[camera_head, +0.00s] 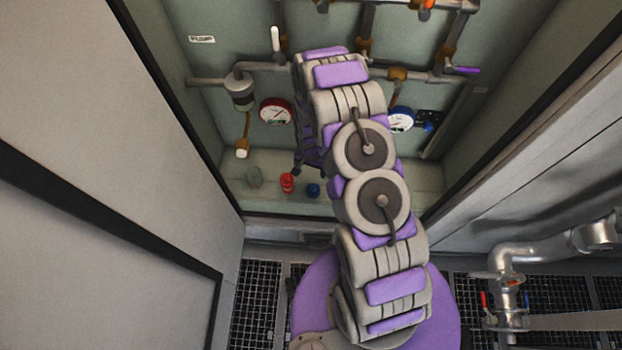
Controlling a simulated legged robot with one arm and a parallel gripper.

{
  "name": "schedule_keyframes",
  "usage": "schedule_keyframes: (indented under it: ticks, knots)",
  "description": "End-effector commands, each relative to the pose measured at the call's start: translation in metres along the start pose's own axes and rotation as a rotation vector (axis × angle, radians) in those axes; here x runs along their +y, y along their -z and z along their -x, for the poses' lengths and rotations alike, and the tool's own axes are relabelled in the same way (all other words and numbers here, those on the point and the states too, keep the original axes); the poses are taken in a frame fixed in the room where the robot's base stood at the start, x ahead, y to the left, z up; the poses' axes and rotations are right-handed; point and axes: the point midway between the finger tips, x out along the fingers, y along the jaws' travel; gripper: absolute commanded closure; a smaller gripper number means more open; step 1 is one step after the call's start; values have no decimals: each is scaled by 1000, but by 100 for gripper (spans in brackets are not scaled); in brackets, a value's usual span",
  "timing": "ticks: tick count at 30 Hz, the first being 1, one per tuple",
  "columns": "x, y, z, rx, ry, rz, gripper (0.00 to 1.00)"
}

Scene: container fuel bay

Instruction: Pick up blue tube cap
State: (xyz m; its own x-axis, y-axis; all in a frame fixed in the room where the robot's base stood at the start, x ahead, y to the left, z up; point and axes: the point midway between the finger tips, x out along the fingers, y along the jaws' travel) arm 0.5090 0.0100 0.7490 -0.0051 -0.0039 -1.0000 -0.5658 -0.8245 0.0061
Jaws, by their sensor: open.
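A small blue cap (313,190) stands on the pale ledge at the bottom of the bay, right of a red cap (287,182). My arm reaches up and over in front of the bay. My gripper (298,171) is partly hidden behind my arm and points down toward the ledge, above the caps. It is open, and I see nothing in it. It looks apart from the blue cap, but the exact gap is hard to judge.
A greyish-green cap (254,176) stands left of the red one. Behind are pipes, a red-rimmed gauge (277,111), a blue-rimmed gauge (401,119) and a hanging hose end (242,149). A grey door panel (90,200) stands left, and a metal pipe (545,250) right.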

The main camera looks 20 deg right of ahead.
Motion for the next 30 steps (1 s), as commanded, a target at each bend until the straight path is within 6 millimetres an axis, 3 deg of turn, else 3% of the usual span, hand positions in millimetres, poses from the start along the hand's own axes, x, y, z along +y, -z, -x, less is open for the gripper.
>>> schedule_keyframes:
  ticks: [8,25,30]
  knots:
    - [1,1,-22,-1,2,-9,12]
    - [-1,2,-118,1,1,-7,12]
    - [1,1,-132,0,0,-7,12]
